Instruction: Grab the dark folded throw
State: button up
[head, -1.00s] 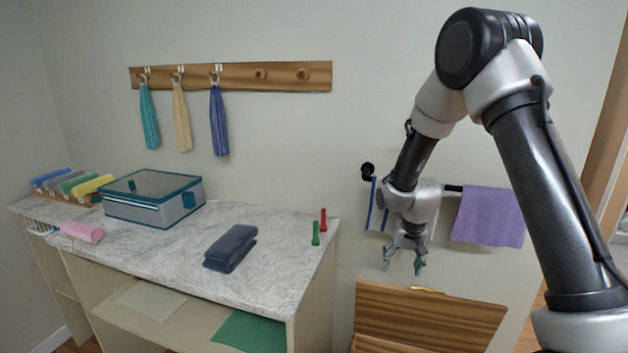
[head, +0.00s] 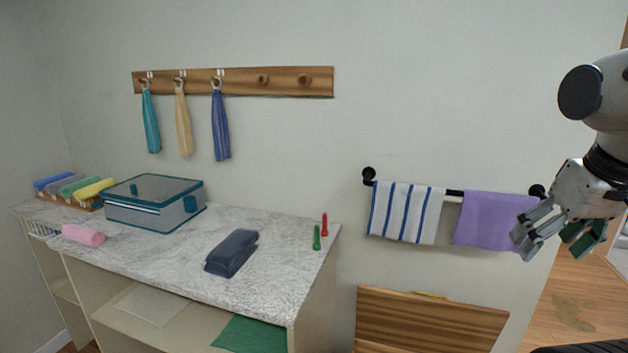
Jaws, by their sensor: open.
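The dark folded throw (head: 232,252) is a thick navy-grey folded bundle lying on the marble countertop (head: 185,262), right of its middle. Nothing covers it. My gripper (head: 553,247) is at the far right of the head view, in front of the wall near the towel bar's right end. Its fingers are spread open and empty, pointing down and left. It is well apart from the throw, far to the right of it.
A teal-edged box (head: 154,203) stands behind the throw to the left. Red (head: 324,224) and green (head: 317,238) pegs stand near the counter's right edge. A striped towel (head: 406,212) and a purple towel (head: 494,220) hang on the bar. A wooden panel (head: 430,318) stands below.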

aim_at(226, 259)
jog(key=i+j+u, duration=0.2)
jog(key=j, duration=0.25)
jog(key=i+j+u, duration=0.15)
jog(key=j, duration=0.25)
jog(key=i+j+u, duration=0.2)
jog(key=i+j, duration=0.1)
jog(key=j, duration=0.05)
